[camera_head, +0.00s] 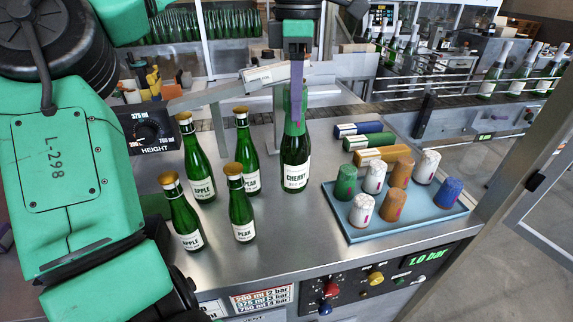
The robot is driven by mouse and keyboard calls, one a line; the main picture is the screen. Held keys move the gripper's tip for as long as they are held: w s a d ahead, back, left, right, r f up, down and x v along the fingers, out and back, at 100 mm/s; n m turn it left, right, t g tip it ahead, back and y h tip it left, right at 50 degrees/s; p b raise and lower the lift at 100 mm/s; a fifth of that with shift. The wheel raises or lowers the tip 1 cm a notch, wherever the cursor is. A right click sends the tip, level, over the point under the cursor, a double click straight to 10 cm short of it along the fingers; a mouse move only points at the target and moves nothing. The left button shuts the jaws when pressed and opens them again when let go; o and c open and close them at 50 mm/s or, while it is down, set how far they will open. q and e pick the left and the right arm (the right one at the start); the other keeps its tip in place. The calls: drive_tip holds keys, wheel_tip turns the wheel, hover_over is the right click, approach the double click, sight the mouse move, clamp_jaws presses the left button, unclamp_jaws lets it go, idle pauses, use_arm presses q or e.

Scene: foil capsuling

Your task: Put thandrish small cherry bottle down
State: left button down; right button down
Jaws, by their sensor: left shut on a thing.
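The cherry bottle (295,170) is dark green glass with a white CHERRY label. It is upright at the middle of the steel worktop (300,225), to the right of the other bottles. I cannot tell whether its base touches the steel. My left gripper (297,105) comes down from above, with its purple fingers shut on the bottle's neck. The fingers hide part of the neck and its top. My right gripper is not in view.
Several gold-capped apple and pear bottles (241,210) stand left of the cherry bottle. A blue tray (360,236) of coloured capsules lies to the right, with blue, green and orange capsule stacks (384,155) behind it. The front middle of the worktop is clear.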

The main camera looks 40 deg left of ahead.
sight(294, 167)
use_arm(q)
wheel_tip(294, 167, down, 15)
drive_tip(key=shift+a+r+p, duration=0.1)
drive_tip(key=shift+r+p, duration=0.1)
drive_tip(key=shift+p, duration=0.35)
drive_tip(key=shift+c, duration=2.3)
unclamp_jaws()
wheel_tip(294, 167, up, 12)
drive_tip(key=shift+r+b, duration=0.1)
drive_tip(key=shift+b, duration=0.3)
